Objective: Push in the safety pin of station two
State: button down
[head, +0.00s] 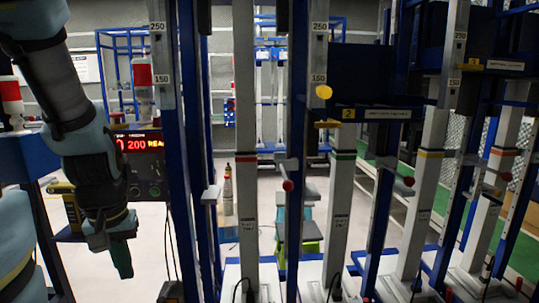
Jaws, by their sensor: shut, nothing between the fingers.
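Station two shows as a plate with a yellow "2" label (348,113) on a blue crossbar, right of centre. A yellow round disc (324,91) and a small yellow tab (327,124) sit on the post beside the label. A red ball knob (288,185) stands on a rod lower down, left of the labelled column. I cannot tell for certain which of these parts is the safety pin, or how far in it is. My gripper (121,262) is shut and empty, pointing down at the lower left, well apart from station two.
Blue uprights (183,130) and a pale column (245,150) stand between my gripper and station two. A control box with a red display (140,145) is behind my arm. More columns with red knobs (408,181) stand to the right. Dark cables hang near the base.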

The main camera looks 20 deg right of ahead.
aim_at(409, 181)
jog(key=k+l+z, duration=0.15)
jog(key=z, duration=0.3)
jog(key=k+l+z, duration=0.1)
jog(key=l+z, duration=0.35)
jog(key=j, duration=0.1)
